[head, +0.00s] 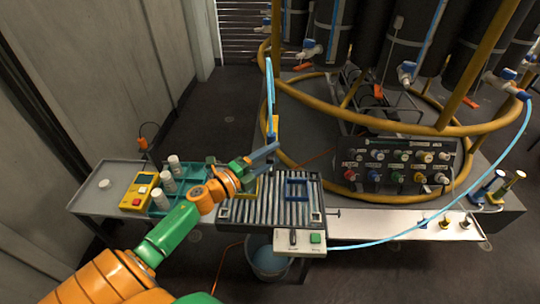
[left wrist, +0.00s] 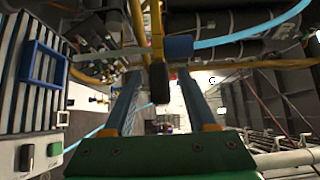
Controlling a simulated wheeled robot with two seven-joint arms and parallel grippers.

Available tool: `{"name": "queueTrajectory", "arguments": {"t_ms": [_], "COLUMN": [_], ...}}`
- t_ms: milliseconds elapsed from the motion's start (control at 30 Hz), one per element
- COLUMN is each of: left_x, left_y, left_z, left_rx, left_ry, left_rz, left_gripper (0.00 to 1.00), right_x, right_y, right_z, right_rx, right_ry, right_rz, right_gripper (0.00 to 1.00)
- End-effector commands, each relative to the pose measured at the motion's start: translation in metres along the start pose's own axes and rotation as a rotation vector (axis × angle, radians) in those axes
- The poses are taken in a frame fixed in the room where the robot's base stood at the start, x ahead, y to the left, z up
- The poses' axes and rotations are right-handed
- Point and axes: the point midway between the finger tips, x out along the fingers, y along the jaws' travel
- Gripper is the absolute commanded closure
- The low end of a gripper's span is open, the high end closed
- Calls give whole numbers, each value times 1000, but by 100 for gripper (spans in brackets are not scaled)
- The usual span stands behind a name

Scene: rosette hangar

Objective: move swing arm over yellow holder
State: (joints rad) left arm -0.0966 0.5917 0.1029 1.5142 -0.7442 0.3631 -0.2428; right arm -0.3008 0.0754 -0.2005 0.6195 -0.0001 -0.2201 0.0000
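The swing arm (head: 274,125) shows as a yellow piece with a blue hose rising from it, beside the grooved table. In the left wrist view the yellow arm (left wrist: 157,28) carries a blue cylinder and a dark nozzle (left wrist: 160,84). My left gripper (head: 275,149) is at the swing arm, over the table's back edge. In the left wrist view its fingers (left wrist: 160,76) are spread, with the nozzle showing between them; contact cannot be told. The yellow holder (head: 249,190), a square frame, lies on the grooved table, partly hidden by my gripper. My right gripper is not in view.
A blue square frame (head: 297,189) lies right of the yellow one on the grooved table (head: 270,212). A control box (head: 300,241) is at its front. Left are a teal tray (head: 158,207) with white bottles and a yellow meter (head: 138,191). Yellow rails (head: 300,165) stand behind.

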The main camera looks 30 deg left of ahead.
Motion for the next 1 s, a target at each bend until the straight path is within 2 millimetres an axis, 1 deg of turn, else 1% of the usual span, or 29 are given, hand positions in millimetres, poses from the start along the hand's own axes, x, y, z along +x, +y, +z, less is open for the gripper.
{"name": "queueTrajectory", "arguments": {"t_ms": [33,67,100,200,1000], "left_x": [0,0,0,0,0], "left_y": [0,0,0,0,-1], "left_z": [0,0,0,0,0], "left_rx": [0,0,0,-1,-1], "left_ry": [0,0,0,0,-1], "left_rz": [0,0,0,0,-1], "left_gripper": [56,64,75,100,100], "right_x": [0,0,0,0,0], "right_y": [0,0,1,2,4], "right_z": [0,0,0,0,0], "right_rx": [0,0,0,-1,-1], "right_ry": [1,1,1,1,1], "right_rz": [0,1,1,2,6], "right_gripper": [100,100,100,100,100]}}
